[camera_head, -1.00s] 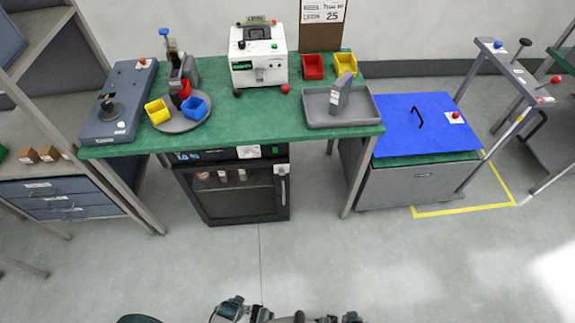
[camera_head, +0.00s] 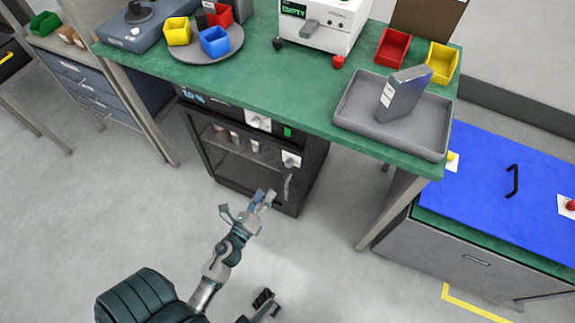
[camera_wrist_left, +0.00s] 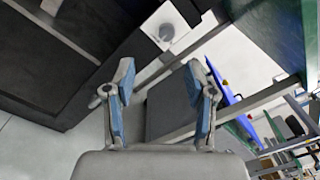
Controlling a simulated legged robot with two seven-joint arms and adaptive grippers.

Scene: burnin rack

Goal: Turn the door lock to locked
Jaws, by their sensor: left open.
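The door lock is a grey knob (camera_head: 291,159) on a white plate at the upper right of the dark glass-fronted cabinet door (camera_head: 240,160), under the green bench. In the left wrist view the lock knob (camera_wrist_left: 166,32) shows beyond the fingertips, on its white plate. My left gripper (camera_head: 264,198) is open and empty, in front of the door's lower right part, below the lock and apart from it. Its two blue-padded fingers (camera_wrist_left: 160,90) are spread in the wrist view. Part of my right gripper (camera_head: 265,303) shows at the bottom edge; its fingers are unclear.
A vertical door handle (camera_head: 287,187) sits just below the lock. The green bench top (camera_head: 290,98) overhangs the cabinet, with a grey tray (camera_head: 350,119) on it. A bench leg (camera_head: 392,212) and a blue-lidded chest (camera_head: 480,180) stand right. The floor in front is clear.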

